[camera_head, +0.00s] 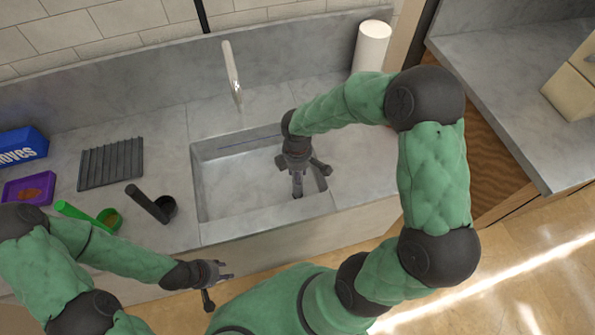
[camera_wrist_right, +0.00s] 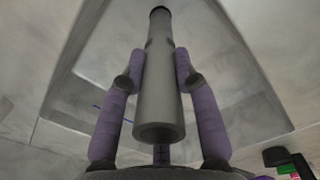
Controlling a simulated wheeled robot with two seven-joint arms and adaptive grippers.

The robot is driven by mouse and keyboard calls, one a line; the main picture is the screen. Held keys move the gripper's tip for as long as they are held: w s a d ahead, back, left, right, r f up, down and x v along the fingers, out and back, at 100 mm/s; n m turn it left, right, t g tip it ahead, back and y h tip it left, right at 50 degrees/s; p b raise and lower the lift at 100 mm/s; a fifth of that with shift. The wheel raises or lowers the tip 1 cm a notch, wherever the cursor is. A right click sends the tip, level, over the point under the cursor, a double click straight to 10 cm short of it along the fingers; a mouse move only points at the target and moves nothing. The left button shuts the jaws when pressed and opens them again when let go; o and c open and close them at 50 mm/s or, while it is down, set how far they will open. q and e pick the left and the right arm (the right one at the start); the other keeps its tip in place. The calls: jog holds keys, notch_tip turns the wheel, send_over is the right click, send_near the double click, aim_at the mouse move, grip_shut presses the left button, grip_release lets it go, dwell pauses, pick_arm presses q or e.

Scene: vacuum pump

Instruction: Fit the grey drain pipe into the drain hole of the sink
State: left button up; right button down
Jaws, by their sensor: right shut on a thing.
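The grey drain pipe (camera_wrist_right: 160,85) is held lengthwise between the two purple-padded fingers of my right gripper (camera_wrist_right: 160,75) in the right wrist view. Its open near end faces the camera, and its far end points down toward the sink floor and looks dark. The sink (camera_head: 225,205) is a grey rectangular basin in the head view. My right gripper (camera_head: 297,182) is inside its right part, pointing down. The drain hole is not clearly visible; a small dark spot shows below the fingertips. My left gripper (camera_head: 225,272) is open and empty in front of the counter.
A faucet (camera_head: 232,72) stands behind the sink and a white cylinder (camera_head: 372,47) at its back right. A black cup-like item (camera_head: 166,207), green utensil (camera_head: 85,215), drying rack (camera_head: 110,163), purple box (camera_head: 28,189) and blue box (camera_head: 22,148) lie left.

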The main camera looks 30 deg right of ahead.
jog(key=shift+f+b, duration=0.95)
jog(key=shift+f, duration=0.65)
dwell(1.6)
jog(key=c, duration=0.8)
grip_release()
jog(key=shift+c, duration=0.2)
notch_tip(320, 180, up, 12)
jog(key=shift+r, duration=0.1)
